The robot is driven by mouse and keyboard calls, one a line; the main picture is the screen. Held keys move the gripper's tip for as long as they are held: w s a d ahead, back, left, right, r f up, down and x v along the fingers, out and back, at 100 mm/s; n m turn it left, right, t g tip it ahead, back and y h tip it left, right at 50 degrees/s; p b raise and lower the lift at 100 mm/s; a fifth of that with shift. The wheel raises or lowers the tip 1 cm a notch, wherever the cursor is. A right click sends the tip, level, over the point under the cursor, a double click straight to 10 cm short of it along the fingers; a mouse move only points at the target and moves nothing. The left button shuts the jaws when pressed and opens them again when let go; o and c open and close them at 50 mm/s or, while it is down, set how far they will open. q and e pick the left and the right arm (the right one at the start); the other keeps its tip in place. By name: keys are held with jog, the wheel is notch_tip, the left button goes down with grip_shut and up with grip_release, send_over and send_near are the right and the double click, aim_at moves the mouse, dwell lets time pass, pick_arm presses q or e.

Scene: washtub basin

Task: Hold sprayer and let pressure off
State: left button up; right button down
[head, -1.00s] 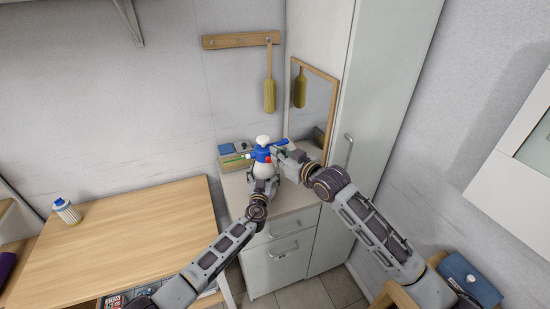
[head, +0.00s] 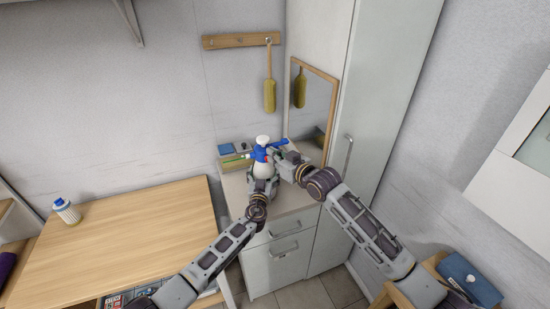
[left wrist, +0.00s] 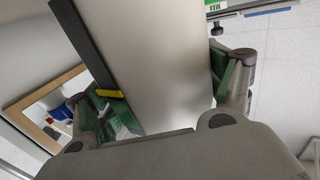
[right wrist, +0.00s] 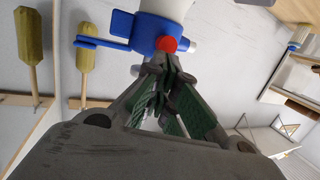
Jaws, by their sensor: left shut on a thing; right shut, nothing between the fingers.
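The sprayer has a white body, a blue head with a nozzle, and a white knob on top. In the head view the sprayer (head: 262,156) stands upright above the white cabinet. My left gripper (head: 262,182) is shut around its lower body. In the left wrist view the pale body (left wrist: 160,60) fills the gap between my left fingers. My right gripper (right wrist: 164,70) is shut and empty. In the right wrist view its fingertips are just below the red valve (right wrist: 167,44) on the blue collar (right wrist: 148,30). I cannot tell whether they touch it.
The white cabinet (head: 228,191) carries a box (head: 233,160) behind the sprayer. A framed mirror (head: 312,105) is at the back right. A wooden table (head: 120,235) is at the left with a white bottle (head: 66,211) on it. A yellow brush (head: 269,95) hangs above.

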jog(key=shift+w+a+f, duration=0.1)
jog(key=shift+w+f, duration=0.15)
jog(key=shift+w, duration=0.05)
pick_arm(q)
jog(key=shift+d, duration=0.1)
jog(key=shift+s+d, duration=0.1)
pick_arm(e)
jog(key=shift+f, duration=0.25)
pick_arm(q)
jog(key=shift+s+d+r, duration=0.1)
jog(key=shift+d+r, duration=0.1)
jog(key=shift+d, duration=0.05)
pick_arm(e)
jog(key=shift+s+a+f, duration=0.1)
jog(key=shift+a+f, duration=0.05)
jog(key=shift+f, duration=0.05)
dwell(1.5)
jog(key=shift+r, duration=0.1)
pick_arm(q)
jog(key=shift+w+a+f, duration=0.15)
jog(key=shift+w+a, duration=0.05)
jog(key=shift+a, duration=0.25)
pick_arm(e)
jog(key=s+d+r, duration=0.6)
jog(key=s+d, duration=0.1)
jog(key=s, duration=0.3)
